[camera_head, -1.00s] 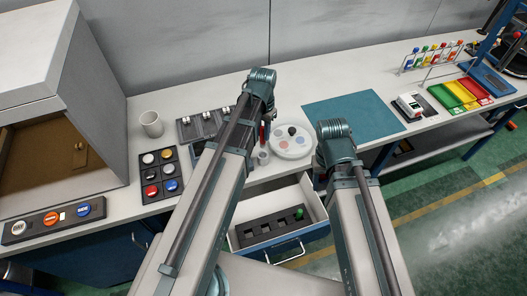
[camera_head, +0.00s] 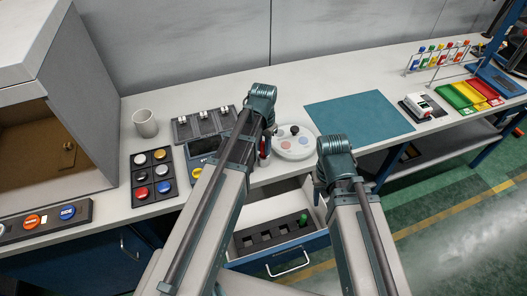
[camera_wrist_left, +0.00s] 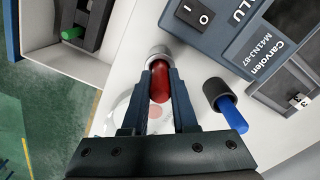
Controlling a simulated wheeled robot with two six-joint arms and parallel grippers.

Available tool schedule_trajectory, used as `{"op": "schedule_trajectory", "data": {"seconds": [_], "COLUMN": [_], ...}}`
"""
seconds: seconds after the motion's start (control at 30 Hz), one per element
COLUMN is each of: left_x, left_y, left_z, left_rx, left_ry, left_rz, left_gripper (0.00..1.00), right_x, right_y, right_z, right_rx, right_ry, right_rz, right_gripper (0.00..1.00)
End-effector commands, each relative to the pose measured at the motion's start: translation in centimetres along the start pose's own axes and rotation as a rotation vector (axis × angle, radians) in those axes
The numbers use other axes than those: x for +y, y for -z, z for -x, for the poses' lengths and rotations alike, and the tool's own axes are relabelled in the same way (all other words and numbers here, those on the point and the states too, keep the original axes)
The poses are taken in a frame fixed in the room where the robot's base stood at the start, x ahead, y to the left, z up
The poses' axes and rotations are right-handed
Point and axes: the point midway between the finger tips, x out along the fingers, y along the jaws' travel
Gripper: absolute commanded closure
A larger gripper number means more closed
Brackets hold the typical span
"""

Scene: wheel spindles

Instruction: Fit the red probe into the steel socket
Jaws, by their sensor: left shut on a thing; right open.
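My left gripper (camera_wrist_left: 160,90) is shut on the red probe (camera_wrist_left: 160,82), with one finger on each side of it. In the left wrist view the steel socket (camera_wrist_left: 157,51) is a light grey ring right at the probe's far end. The probe lines up with it and overlaps its mouth; I cannot tell how deep it sits. In the head view my left gripper (camera_head: 267,146) is over the bench's front edge, and its arm hides most of the probe and socket. My right gripper (camera_head: 319,188) is open and empty, in front of the bench, right of the drawer.
A blue probe (camera_wrist_left: 234,117) in a dark socket (camera_wrist_left: 216,92) stands close right of the left fingers, next to a labelled device (camera_wrist_left: 255,50). A white round plate (camera_head: 295,150) is close by. The open drawer (camera_head: 283,211) below holds a green probe (camera_head: 304,218).

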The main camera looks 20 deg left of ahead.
Motion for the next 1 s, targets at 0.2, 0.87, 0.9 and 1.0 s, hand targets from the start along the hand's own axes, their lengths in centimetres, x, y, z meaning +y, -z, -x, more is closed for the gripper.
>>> {"op": "schedule_trajectory", "data": {"seconds": [0.2, 0.87, 0.9, 1.0], "left_x": [0.0, 0.0, 0.0, 0.0], "left_y": [-0.01, 0.0, 0.0, -0.01], "left_z": [0.05, -0.18, -0.09, 0.32], "left_rx": [0.0, 0.0, 0.0, 0.0], "left_ry": [0.0, 0.0, 0.0, 0.0], "left_rz": [0.0, 0.0, 0.0, 0.0], "left_gripper": [1.0, 0.44, 0.44, 0.44], "right_x": [0.01, -0.02, -0.01, 0.03], "right_y": [0.0, 0.01, 0.0, -0.02], "right_z": [0.05, -0.18, -0.09, 0.32], "right_rx": [0.0, 0.0, 0.0, 0.0], "right_ry": [0.0, 0.0, 0.0, 0.0], "right_rz": [0.0, 0.0, 0.0, 0.0], "right_gripper": [0.5, 0.5, 0.5, 0.5]}}
